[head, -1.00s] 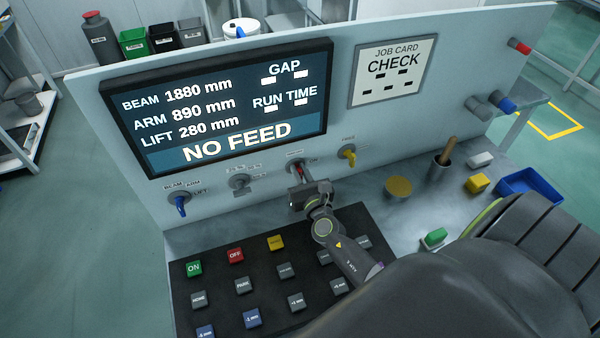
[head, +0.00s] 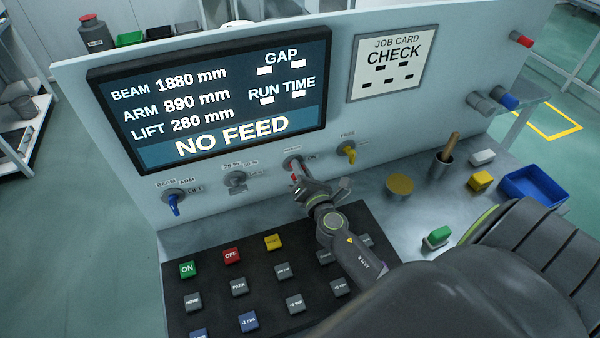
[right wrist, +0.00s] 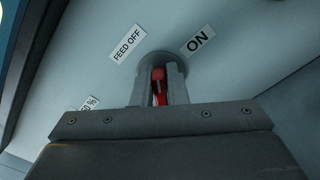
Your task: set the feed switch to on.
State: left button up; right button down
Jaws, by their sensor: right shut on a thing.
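The feed switch (head: 292,163) is a round grey knob with a red lever on the panel, below the screen. In the right wrist view its red lever (right wrist: 159,90) shows between the two fingers of my right gripper (right wrist: 160,76). The label FEED OFF is at its upper left and ON at its upper right. In the head view my right gripper (head: 298,181) is at the switch, shut on the lever. The fingers partly hide the lever, and its exact setting is hard to tell. The screen (head: 215,100) reads NO FEED. My left gripper is out of view.
A blue-lever switch (head: 173,198) and a grey switch (head: 235,180) are to the left, a yellow-lever switch (head: 348,150) close on the right. A black keypad (head: 215,285) with several buttons lies below.

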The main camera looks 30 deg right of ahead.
jog(key=m+b, duration=0.1)
jog(key=m, duration=0.1)
jog(key=f+m+b, duration=0.1)
jog(key=m, duration=0.1)
jog(key=shift+s+d+m, duration=0.1)
jog(key=shift+d+m, duration=0.05)
jog(key=shift+m, duration=0.15)
jog(key=m+b, duration=0.2)
jog(key=m, duration=0.2)
jog(key=shift+f+m+b, duration=0.1)
jog(key=shift+m+b, duration=0.25)
jog(key=shift+m, duration=0.35)
jog(key=c, duration=1.5)
grip_release()
jog(key=b+v, duration=0.2)
jog(key=v, duration=1.5)
jog(key=shift+s, duration=0.2)
